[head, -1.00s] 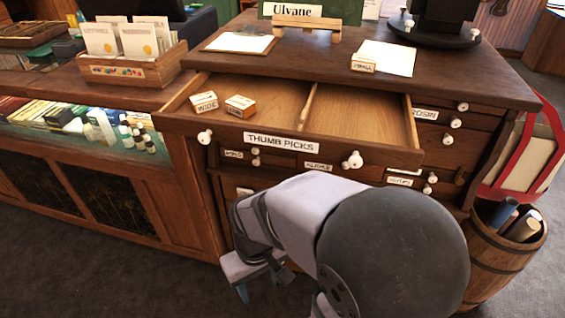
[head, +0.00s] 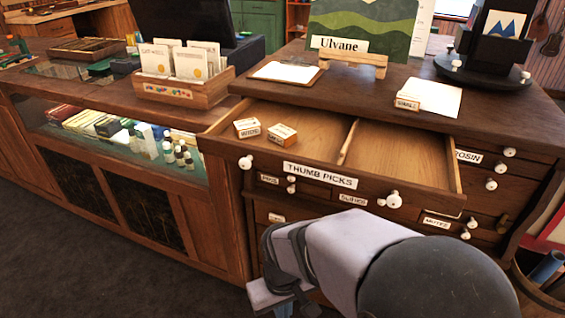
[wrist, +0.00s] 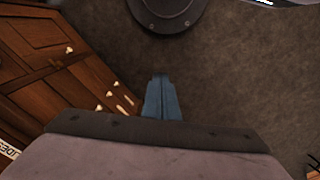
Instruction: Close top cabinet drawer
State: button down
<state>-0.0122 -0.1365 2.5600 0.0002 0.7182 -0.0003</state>
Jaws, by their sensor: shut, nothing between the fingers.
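The top drawer (head: 322,180), labelled THUMB PICKS, is pulled out of the dark wood cabinet (head: 360,85). It has a white knob near each end of its front and a divider inside. Two small boxes (head: 264,130) lie in its left compartment. My gripper shows in the wrist view (wrist: 162,97) with its blue fingers together and empty, above the carpet beside the cabinet. In the head view my gripper (head: 284,308) is low in front of the cabinet, below the drawer and apart from it. Its fingertips are cut off at the lower edge there.
Smaller labelled drawers with white knobs (head: 491,184) sit below and right of the open drawer. A glass-fronted counter (head: 110,140) adjoins at left. A clipboard (head: 287,72) and a card stand (head: 350,65) rest on top. A barrel (head: 535,295) stands at right. Carpet (head: 80,270) is clear at front left.

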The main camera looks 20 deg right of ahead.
jog(key=w+a+r+n+t+p, duration=0.1)
jog(key=w+a+r+n+p, duration=0.15)
jog(key=r+p, duration=0.65)
jog(key=w+a+r+n+p, duration=0.1)
jog(key=a+r+p, duration=0.2)
jog(key=r+p, duration=0.6)
jog(key=w+a+r+n+t+p, duration=0.1)
jog(key=a+r+p, duration=0.2)
jog(key=r+p, duration=0.65)
jog(key=w+d+r+n+h, duration=0.1)
jog(key=w+r+n, duration=0.2)
jog(key=n, duration=0.9)
jog(key=w+d+r+n+t+h, duration=0.1)
jog(key=w+d+r+n, duration=0.1)
jog(key=r+n, duration=0.7)
jog(key=w+n, duration=0.1)
jog(key=n, duration=0.2)
jog(key=shift+d+b, duration=0.15)
jog(key=shift+b, duration=0.25)
jog(key=shift+n, duration=0.25)
